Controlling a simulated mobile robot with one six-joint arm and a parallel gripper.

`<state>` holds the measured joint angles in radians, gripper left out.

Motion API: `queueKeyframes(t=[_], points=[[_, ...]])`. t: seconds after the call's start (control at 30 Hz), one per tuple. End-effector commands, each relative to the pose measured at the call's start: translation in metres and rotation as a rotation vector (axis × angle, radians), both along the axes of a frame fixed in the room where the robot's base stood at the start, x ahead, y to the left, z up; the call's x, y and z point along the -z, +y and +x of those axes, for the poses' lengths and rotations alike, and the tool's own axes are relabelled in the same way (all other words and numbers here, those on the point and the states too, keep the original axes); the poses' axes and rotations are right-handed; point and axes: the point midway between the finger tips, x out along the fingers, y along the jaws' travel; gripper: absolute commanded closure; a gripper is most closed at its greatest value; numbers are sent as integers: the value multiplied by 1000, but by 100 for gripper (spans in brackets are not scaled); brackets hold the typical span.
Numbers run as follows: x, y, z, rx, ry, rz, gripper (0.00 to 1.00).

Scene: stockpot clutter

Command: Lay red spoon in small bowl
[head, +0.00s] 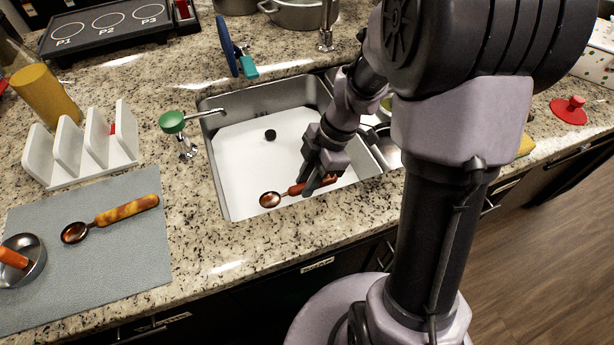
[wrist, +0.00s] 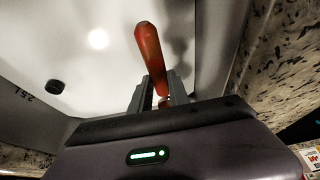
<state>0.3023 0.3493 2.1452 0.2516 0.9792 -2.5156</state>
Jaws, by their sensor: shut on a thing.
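My gripper (head: 308,187) reaches down into the sink and is shut on the red spoon (head: 270,199). The spoon's brown bowl points left and its red handle runs right through the jaws. In the wrist view the red handle (wrist: 148,46) sticks up between the two fingers (wrist: 158,92); the spoon's bowl is hidden there. I cannot tell whether the spoon touches the sink floor. A small metal bowl (head: 38,270) stands at the left edge of the head view on a grey mat, with an orange-handled item in it.
The sink (head: 235,150) has a raised rim and a black drain (head: 270,135). A green-topped tap (head: 172,122) stands at its left. An amber spoon (head: 125,210) lies on the grey mat (head: 110,280). A white rack (head: 90,150) stands behind. Counter between mat and sink is clear.

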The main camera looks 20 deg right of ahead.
Motion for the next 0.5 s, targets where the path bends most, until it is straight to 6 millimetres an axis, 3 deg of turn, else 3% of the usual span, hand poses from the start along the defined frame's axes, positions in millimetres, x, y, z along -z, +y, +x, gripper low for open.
queueKeyframes(t=[0.5], points=[[62,0,0,1,1,0,100]])
